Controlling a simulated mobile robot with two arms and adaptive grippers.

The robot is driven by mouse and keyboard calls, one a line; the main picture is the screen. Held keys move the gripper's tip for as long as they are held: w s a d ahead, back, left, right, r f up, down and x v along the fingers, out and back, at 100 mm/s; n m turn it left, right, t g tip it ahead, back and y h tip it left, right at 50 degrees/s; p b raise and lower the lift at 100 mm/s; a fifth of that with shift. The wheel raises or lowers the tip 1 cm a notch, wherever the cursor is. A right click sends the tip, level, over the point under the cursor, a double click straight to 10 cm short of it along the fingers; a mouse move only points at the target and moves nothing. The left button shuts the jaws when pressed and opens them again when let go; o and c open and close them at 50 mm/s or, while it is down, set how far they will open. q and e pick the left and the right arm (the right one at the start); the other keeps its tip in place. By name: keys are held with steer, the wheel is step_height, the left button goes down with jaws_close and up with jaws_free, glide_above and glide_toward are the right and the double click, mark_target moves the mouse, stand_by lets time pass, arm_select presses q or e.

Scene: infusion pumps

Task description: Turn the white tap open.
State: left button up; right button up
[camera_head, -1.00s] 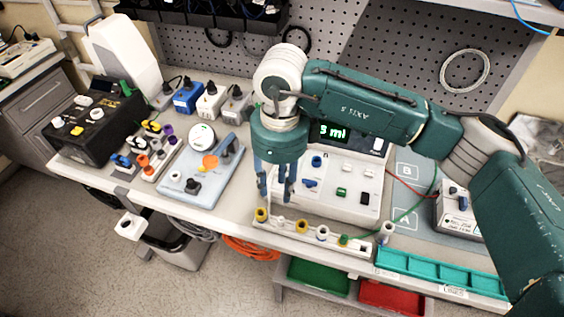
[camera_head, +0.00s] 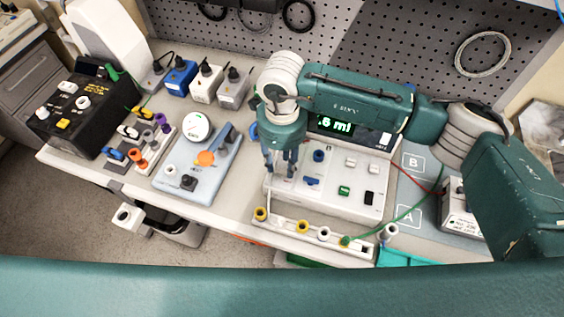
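A small white lever (camera_head: 128,131) sits between a yellow one (camera_head: 142,112) and a blue one (camera_head: 112,153) on a rack at the left of the bench; it looks like the white tap, but its exact turn is too small to tell. My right gripper (camera_head: 280,172) points down over the left part of the white pump console (camera_head: 325,205), well to the right of that lever. Its fingers are apart, with nothing seen between them. A green arm link of mine crosses the bottom of the view; my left gripper does not show.
A pale blue pump unit (camera_head: 205,165) stands between the rack and my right gripper. A black box (camera_head: 75,118) stands left of the rack. A strip with coloured ports (camera_head: 282,222) lies along the front edge. A green cable (camera_head: 405,215) runs to it.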

mark_target(282, 172)
step_height(282, 172, down, 4)
steer(key=shift+w+r+p, duration=0.1)
steer(key=shift+r+p, duration=0.15)
steer(key=shift+p, duration=0.2)
jaws_close()
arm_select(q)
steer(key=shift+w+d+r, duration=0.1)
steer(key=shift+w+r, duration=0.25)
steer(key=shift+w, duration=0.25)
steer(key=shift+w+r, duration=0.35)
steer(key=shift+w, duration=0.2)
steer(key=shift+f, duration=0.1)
